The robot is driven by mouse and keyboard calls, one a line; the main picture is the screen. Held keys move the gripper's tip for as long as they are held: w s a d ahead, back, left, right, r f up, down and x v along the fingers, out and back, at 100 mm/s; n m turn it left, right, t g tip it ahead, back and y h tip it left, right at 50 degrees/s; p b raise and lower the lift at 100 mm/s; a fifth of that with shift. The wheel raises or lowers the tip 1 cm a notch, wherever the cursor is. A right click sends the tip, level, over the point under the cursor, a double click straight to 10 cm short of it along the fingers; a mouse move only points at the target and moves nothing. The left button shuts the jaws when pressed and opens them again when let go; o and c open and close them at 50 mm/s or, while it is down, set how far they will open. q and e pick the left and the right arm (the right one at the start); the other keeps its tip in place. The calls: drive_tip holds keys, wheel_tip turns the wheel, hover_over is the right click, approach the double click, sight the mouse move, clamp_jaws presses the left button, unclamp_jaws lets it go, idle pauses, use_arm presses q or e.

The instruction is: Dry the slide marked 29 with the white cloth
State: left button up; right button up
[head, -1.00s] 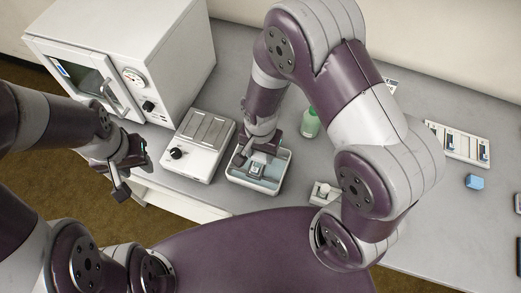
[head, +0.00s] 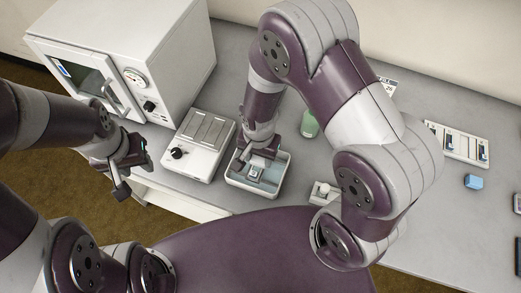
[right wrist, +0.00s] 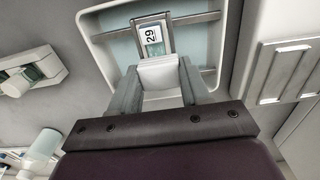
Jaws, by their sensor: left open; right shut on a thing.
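The slide marked 29 (right wrist: 152,38) lies in a white tray (right wrist: 100,45) with a pale blue-grey floor, across a grey bar. My right gripper (right wrist: 160,88) is shut on a folded white cloth (right wrist: 162,72) and holds it at the unlabelled part of the slide, covering that part. I cannot tell whether cloth and slide touch. In the head view my right gripper (head: 258,158) reaches down into the tray (head: 240,184) with the slide (head: 255,174) just in front. My left gripper (head: 124,178) is open and empty, left of the tray before the bench's front edge.
A white hotplate-like device (head: 195,160) with a black knob stands left of the tray, a large white oven (head: 125,60) behind it. A green-tinted bottle (head: 310,125) stands right of the tray.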

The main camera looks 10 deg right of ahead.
drive_tip(key=shift+d, duration=0.1)
drive_tip(key=shift+w+d, duration=0.3)
drive_tip(key=shift+w, duration=0.25)
drive_tip(key=shift+w+d, duration=0.3)
drive_tip(key=shift+w, duration=0.1)
drive_tip(key=shift+s+a+p, duration=0.35)
drive_tip(key=shift+s+a, duration=0.35)
drive_tip(key=shift+s, duration=0.25)
drive_tip(key=shift+w+d, duration=0.65)
drive_tip(key=shift+w, duration=0.25)
